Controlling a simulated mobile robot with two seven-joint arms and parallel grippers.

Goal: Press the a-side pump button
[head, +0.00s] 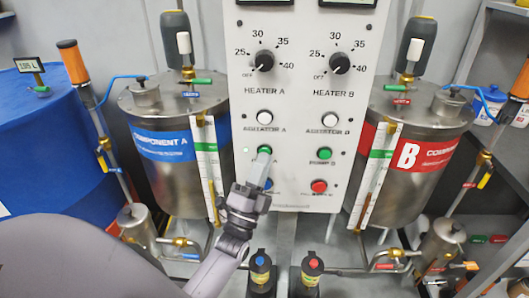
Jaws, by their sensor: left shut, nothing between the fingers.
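The white control panel (292,100) stands upright in the middle of the head view. The green button on its left column (264,149) is the a-side pump button; its label is mostly covered, with only an "A" showing. My left gripper (264,161) is shut and empty, its fingertips just below this button in the picture. I cannot tell whether they touch it. The gripper partly hides a blue button below. The matching green button for pump B (325,154) is to the right and uncovered. My right gripper is not in view.
White agitator buttons (264,118) and heater dials (264,61) sit above. A red button (319,186) is lower right. Steel tanks A (180,175) and B (400,185) flank the panel. Two dark bottles (311,272) stand below. A blue drum (50,130) is at left.

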